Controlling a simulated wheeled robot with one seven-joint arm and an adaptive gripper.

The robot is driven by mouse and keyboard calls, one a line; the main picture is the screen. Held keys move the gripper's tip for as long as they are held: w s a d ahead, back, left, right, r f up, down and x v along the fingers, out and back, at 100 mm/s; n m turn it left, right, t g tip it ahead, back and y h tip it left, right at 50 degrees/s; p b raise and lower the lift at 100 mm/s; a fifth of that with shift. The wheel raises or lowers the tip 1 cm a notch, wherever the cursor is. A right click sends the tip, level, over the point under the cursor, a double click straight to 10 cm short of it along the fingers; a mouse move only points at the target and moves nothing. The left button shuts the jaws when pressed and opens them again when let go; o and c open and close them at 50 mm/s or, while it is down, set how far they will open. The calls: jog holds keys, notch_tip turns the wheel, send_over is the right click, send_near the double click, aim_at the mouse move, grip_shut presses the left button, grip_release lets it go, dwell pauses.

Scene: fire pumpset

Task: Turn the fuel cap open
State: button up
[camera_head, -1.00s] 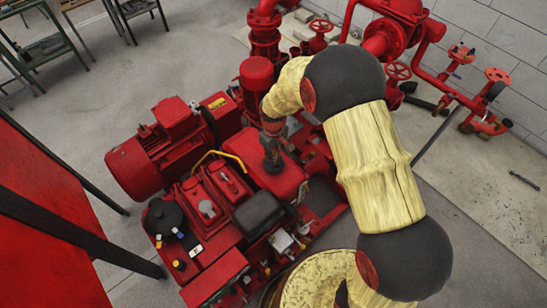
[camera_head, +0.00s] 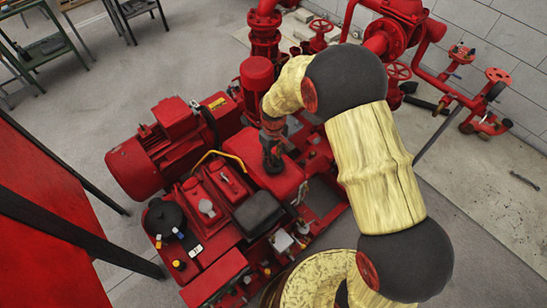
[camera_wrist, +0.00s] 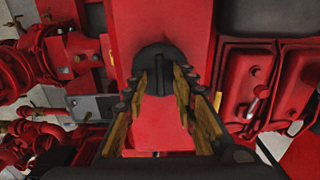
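The fuel cap (camera_wrist: 157,60) is a round black cap with a raised ridge across its middle. In the wrist view it sits on the red tank (camera_wrist: 160,125). My gripper (camera_wrist: 159,78) is open, with one finger to each side of the cap's ridge. The fingertips overlap the cap's near part in this view; I cannot tell whether they touch it. In the head view my gripper (camera_head: 272,164) points down over the top of the red tank (camera_head: 245,147), and the cap is hidden there.
A red motor (camera_head: 137,167) lies left of the tank. A black box (camera_head: 259,211) and a black round part (camera_head: 164,217) are on the engine in front. Red pipes and valves (camera_head: 397,70) stand behind my arm. A yellow bent pipe (camera_head: 212,156) runs close to the tank.

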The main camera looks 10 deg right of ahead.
notch_tip(320, 180, up, 12)
jog(key=shift+f, duration=0.25)
dwell(0.6)
